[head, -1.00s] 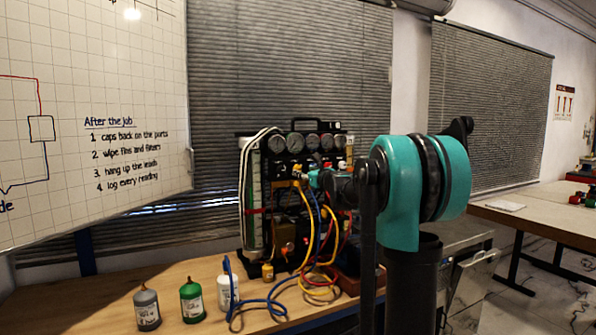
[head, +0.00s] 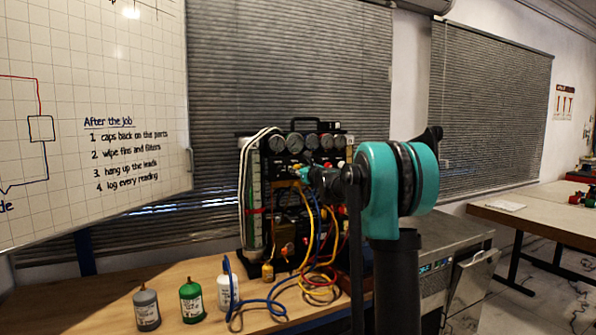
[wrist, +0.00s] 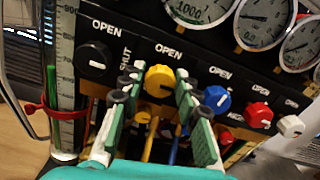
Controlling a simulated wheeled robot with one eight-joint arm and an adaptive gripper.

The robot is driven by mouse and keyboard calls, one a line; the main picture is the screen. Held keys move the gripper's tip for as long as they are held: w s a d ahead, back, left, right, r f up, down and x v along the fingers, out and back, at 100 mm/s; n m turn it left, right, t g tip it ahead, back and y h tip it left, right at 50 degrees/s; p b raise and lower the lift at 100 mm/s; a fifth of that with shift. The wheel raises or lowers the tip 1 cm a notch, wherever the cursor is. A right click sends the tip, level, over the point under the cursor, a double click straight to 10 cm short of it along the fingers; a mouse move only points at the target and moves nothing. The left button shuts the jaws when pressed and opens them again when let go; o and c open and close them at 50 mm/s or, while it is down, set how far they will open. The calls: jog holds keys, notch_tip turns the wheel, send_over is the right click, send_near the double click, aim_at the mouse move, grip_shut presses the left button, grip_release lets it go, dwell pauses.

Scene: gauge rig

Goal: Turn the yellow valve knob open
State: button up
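The yellow valve knob (wrist: 160,80) is on the black panel in the wrist view, below an "OPEN" label. My gripper (wrist: 160,72) is open, with one green-padded finger on each side of the knob. The fingertips reach about level with the knob, and narrow gaps seem to show on both sides; I cannot tell whether either finger touches. In the head view my gripper (head: 303,172) is at the upper part of the gauge rig (head: 262,165), and the knob is largely hidden there.
In the wrist view, a black knob (wrist: 94,58) is to the left, with blue (wrist: 216,98), red (wrist: 258,114) and white (wrist: 291,126) knobs to the right. Gauges (wrist: 262,22) sit above. Hoses (head: 318,275) hang below, and bottles (head: 191,301) stand on the bench.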

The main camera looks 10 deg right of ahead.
grip_shut()
jog(key=shift+n, duration=0.3)
jog(key=n, duration=0.6)
jog(key=shift+n, duration=0.3)
jog(key=n, duration=1)
jog(key=shift+f, duration=0.1)
jog(key=shift+n, duration=0.5)
jog(key=o, duration=0.6)
grip_release()
jog(key=shift+c, duration=0.2)
